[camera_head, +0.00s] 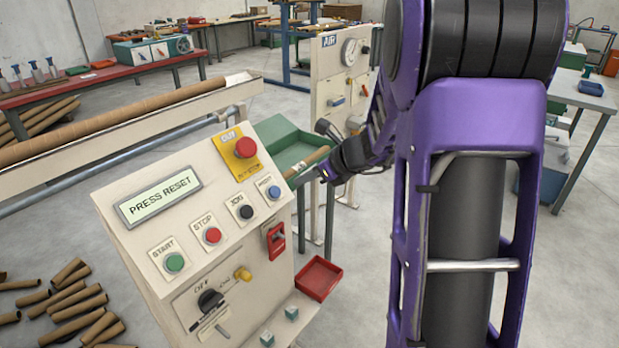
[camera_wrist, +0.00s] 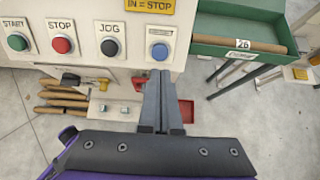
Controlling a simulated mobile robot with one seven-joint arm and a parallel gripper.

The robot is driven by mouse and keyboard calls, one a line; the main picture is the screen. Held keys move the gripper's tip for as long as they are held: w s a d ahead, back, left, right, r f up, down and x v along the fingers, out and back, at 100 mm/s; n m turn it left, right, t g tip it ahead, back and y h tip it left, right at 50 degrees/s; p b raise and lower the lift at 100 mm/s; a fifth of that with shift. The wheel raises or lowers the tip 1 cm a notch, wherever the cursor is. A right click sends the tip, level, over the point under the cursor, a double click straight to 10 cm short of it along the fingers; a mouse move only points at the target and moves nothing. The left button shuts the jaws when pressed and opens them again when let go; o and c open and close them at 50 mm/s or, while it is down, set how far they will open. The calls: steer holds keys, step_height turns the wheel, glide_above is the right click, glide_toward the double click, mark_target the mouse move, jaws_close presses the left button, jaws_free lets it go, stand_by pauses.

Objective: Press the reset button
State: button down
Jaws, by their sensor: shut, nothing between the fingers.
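The blue button (camera_head: 273,192) is at the right end of the button row on the cream control panel (camera_head: 135,245); its small label is hard to read. The panel's display (camera_head: 159,200) reads "PRESS RESET". In the wrist view the blue button (camera_wrist: 159,51) is just beyond the fingertips, slightly above them in the picture. My gripper (camera_wrist: 160,74) is shut and empty. In the head view my gripper (camera_head: 325,174) is to the right of the panel's button row, apart from it. Nothing hides the blue button in either view.
Left of the blue button are black JOG (camera_head: 246,212), red STOP (camera_head: 213,236) and green START (camera_head: 174,262) buttons. A red emergency stop (camera_head: 245,148) sits above on a yellow plate. A green tray (camera_head: 285,140) with a tube stands behind the panel, near my gripper.

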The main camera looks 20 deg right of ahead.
mark_target(275, 191)
steer(key=b+x, duration=0.1)
steer(key=x, duration=0.8)
steer(key=shift+w+a, duration=0.1)
steer(key=shift+w, duration=0.05)
steer(key=shift+w+a+f+b, duration=0.3)
steer(key=shift+f+b, duration=0.1)
steer(key=shift+f, duration=0.15)
steer(key=shift+r, duration=0.1)
steer(key=shift+a, duration=0.15)
steer(key=shift+r, duration=0.15)
steer(key=p+v, duration=0.3)
steer(key=v, duration=1.1)
steer(key=shift+d, duration=0.3)
